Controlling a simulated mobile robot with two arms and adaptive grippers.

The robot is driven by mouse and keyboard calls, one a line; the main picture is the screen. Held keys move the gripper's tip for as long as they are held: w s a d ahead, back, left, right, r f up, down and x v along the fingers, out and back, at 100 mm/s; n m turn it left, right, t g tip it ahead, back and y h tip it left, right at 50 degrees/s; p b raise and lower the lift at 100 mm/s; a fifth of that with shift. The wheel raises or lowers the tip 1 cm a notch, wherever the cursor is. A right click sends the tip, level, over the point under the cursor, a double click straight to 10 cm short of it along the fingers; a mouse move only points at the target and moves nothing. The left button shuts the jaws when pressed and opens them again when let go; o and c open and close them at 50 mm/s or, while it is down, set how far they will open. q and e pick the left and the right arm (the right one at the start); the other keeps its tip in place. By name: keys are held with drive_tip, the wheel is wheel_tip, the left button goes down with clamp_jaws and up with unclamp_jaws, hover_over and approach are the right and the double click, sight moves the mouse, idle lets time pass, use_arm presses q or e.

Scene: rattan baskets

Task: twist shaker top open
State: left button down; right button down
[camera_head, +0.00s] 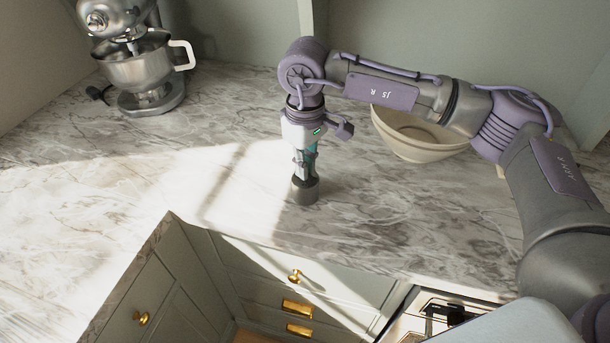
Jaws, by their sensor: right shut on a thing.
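A small grey cylindrical shaker (304,191) stands upright on the marble counter, near the counter's inner front edge. My right gripper (304,176) points straight down over it and is shut on its top. The fingers hide the upper part of the shaker, so I cannot tell whether the top has turned. My right arm reaches in from the right side. My left gripper is not in view.
A stand mixer (140,62) with a metal bowl stands at the back left. A cream bowl (418,138) sits behind my right arm. A stove (446,318) is at the lower right. The marble counter (100,190) left of the shaker is clear.

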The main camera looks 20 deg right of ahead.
drive_tip(key=n+b, duration=0.2)
drive_tip(key=n, duration=0.1)
drive_tip(key=shift+f, duration=0.2)
drive_tip(key=shift+r+n+b, duration=0.1)
drive_tip(key=shift+n+b, duration=0.6)
drive_tip(key=shift+b, duration=0.8)
drive_tip(key=c, duration=0.9)
unclamp_jaws()
drive_tip(key=shift+r, duration=0.1)
drive_tip(key=shift+r, duration=0.1)
drive_tip(key=shift+r+p, duration=2)
drive_tip(key=shift+r, duration=1.45)
drive_tip(key=shift+f, duration=0.15)
